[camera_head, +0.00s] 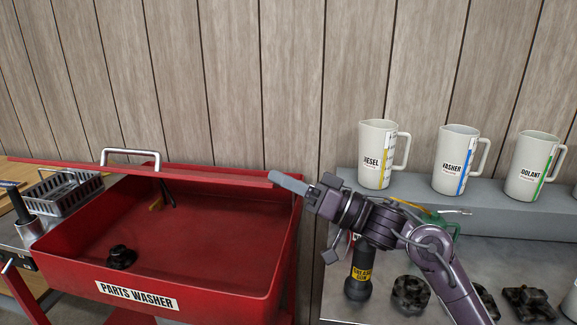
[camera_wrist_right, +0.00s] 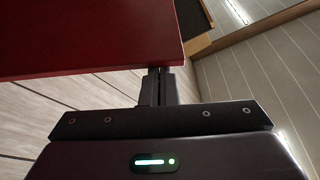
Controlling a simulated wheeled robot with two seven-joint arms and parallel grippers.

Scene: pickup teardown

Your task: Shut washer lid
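The red parts washer (camera_head: 75,240) stands at the left in the head view, and its inside shows. Its red lid (camera_head: 60,164) is seen nearly edge-on above the tub, partly open, with a metal handle (camera_head: 131,152). My right gripper (camera_head: 285,181) is at the lid's right end, its fingers together. In the right wrist view the lid (camera_wrist_right: 85,35) fills the upper left and its corner lies by my fingers (camera_wrist_right: 157,85); the tips are partly hidden, and I cannot tell whether they touch it. My left gripper is not in view.
A black part (camera_head: 122,257) lies in the tub. A wire basket (camera_head: 68,192) stands at its left. Right of the tub, a bench holds a black-and-yellow bottle (camera_head: 358,272) and dark parts near my right arm. Several jugs stand on the grey shelf (camera_head: 420,203) behind.

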